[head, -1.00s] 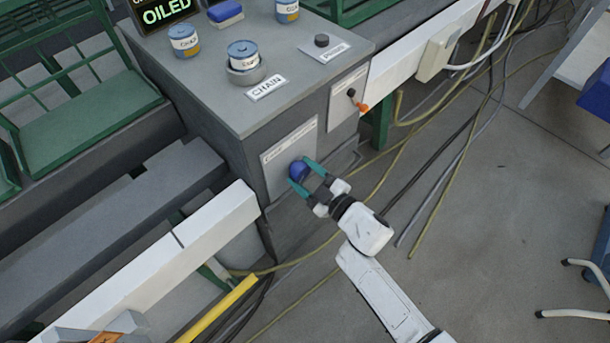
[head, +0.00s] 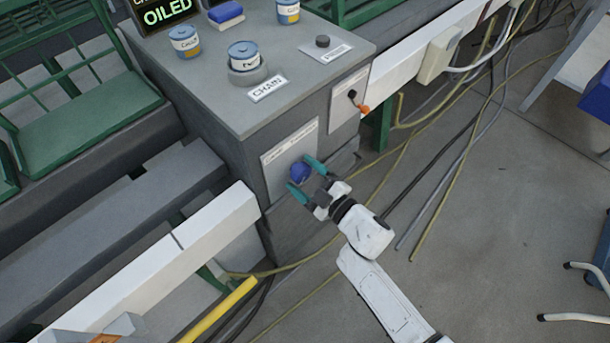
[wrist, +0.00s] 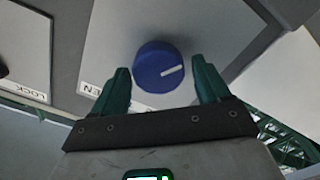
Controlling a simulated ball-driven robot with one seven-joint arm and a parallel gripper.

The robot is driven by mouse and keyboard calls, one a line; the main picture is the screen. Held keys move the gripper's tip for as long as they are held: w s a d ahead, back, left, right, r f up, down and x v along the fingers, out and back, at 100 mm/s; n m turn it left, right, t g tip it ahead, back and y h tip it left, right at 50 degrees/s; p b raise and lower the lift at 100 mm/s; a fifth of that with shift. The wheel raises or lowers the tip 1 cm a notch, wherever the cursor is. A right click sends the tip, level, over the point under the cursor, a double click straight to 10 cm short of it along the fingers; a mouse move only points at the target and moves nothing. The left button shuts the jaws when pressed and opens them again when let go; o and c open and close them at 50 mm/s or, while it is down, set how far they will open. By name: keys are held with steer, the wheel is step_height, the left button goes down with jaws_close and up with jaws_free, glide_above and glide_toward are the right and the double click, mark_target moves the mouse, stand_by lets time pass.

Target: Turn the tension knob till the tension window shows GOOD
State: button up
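The blue tension knob (head: 300,171) is on a light plate on the front face of the grey press cabinet. In the wrist view the knob (wrist: 159,67) shows a white pointer line toward the right, slightly up. My gripper (head: 306,175) is at the knob, its teal fingers spread apart. In the wrist view my gripper (wrist: 161,82) has one finger on each side of the knob, with gaps on both sides. The plate's label is partly covered in the wrist view. No tension window reading GOOD shows; a display (head: 167,12) at the top left reads OILED, its upper line cut off.
On the cabinet top are a can on a round holder (head: 244,58) by a CHAIN label, other cans (head: 185,42), a blue block (head: 226,14) and a dark button (head: 322,41). An orange-tipped lever (head: 359,101) is right of the knob. Cables cross the floor.

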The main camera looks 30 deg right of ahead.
steer(key=shift+o, duration=0.2)
steer(key=shift+s+d, duration=0.2)
steer(key=shift+s, duration=0.3)
steer(key=v, duration=0.9)
steer(key=shift+s+b, duration=0.35)
steer(key=shift+d, duration=0.1)
